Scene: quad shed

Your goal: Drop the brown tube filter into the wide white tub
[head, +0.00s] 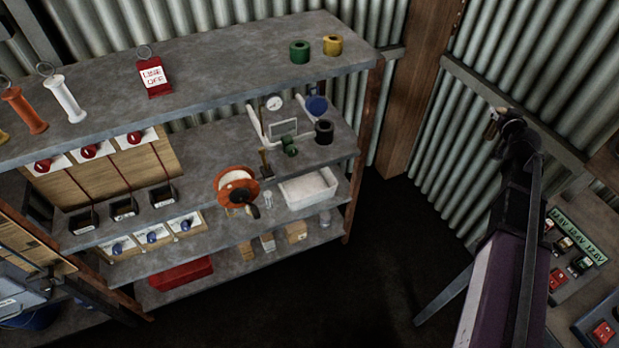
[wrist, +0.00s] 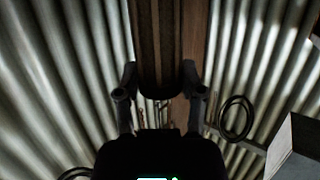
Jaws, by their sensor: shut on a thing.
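My gripper (head: 499,122) is raised at the right of the head view, in front of the corrugated wall. In the wrist view my gripper (wrist: 159,80) is shut on the brown tube filter (wrist: 158,50), a dark brown cylinder with a rounded near end, between the two fingers. In the head view the filter (head: 491,130) is only a small brownish bit at the gripper's tip, mostly hidden. The wide white tub (head: 309,187) stands on a middle shelf at its right end, far left of my gripper. Its open top shows, and it looks empty.
A black cup-like object (head: 324,132) and pipes with a gauge (head: 274,103) are on the shelf above. A wooden post (head: 416,90) stands in the corner. Dark open floor lies between shelves and arm.

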